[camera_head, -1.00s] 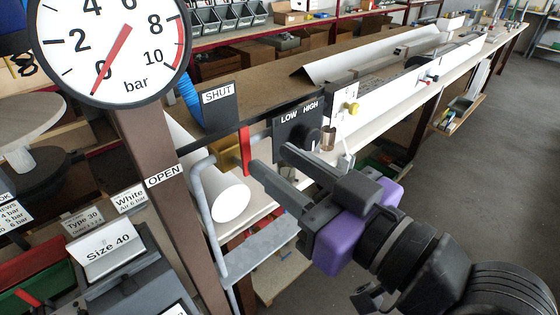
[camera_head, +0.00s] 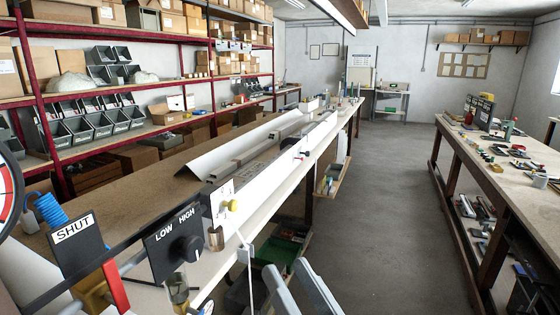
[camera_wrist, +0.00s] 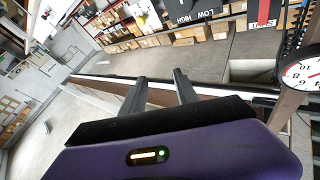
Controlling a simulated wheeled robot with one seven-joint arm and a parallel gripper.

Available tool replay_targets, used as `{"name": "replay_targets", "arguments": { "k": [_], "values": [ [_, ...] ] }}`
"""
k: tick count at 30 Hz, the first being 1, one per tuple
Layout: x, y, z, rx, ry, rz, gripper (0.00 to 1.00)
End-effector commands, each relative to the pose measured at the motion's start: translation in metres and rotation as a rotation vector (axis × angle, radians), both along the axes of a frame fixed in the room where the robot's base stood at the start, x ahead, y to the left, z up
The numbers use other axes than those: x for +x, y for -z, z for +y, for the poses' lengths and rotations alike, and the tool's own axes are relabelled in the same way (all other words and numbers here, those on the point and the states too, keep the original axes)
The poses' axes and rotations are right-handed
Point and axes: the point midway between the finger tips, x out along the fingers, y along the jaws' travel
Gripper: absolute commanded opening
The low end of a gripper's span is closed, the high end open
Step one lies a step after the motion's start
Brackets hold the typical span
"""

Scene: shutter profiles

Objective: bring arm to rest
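My gripper (camera_head: 289,270) shows at the bottom of the head view only as two grey fingers, parallel and apart. In the wrist view my gripper (camera_wrist: 160,76) is open, with nothing between its fingers; its purple body fills the bottom. The rest of my arm is out of the head view.
Left of my fingers are a red lever (camera_head: 116,287), a SHUT sign (camera_head: 75,240) and a LOW/HIGH knob panel (camera_head: 174,243). A long bench with a white profile (camera_head: 240,146) runs away. Shelves (camera_head: 140,95) stand left. The grey aisle floor (camera_head: 385,215) is clear.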

Motion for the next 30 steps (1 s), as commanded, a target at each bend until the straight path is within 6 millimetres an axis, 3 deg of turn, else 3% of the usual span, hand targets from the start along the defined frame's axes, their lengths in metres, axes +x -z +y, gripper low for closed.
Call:
{"name": "replay_targets", "arguments": {
  "k": [1, 3, 12, 21, 30],
  "values": [
    [-0.006, 0.020, -0.017, 0.005, 0.053, 0.022, 0.36],
    [-0.016, 0.041, -0.039, 0.008, 0.122, 0.037, 0.36],
    [-0.085, 0.117, -0.114, -0.064, 0.355, 0.100, 0.36],
    [-0.178, 0.173, -0.158, -0.221, 0.472, 0.204, 0.36],
    [-0.270, 0.222, -0.179, -0.383, 0.490, 0.408, 0.36]
  ]
}}
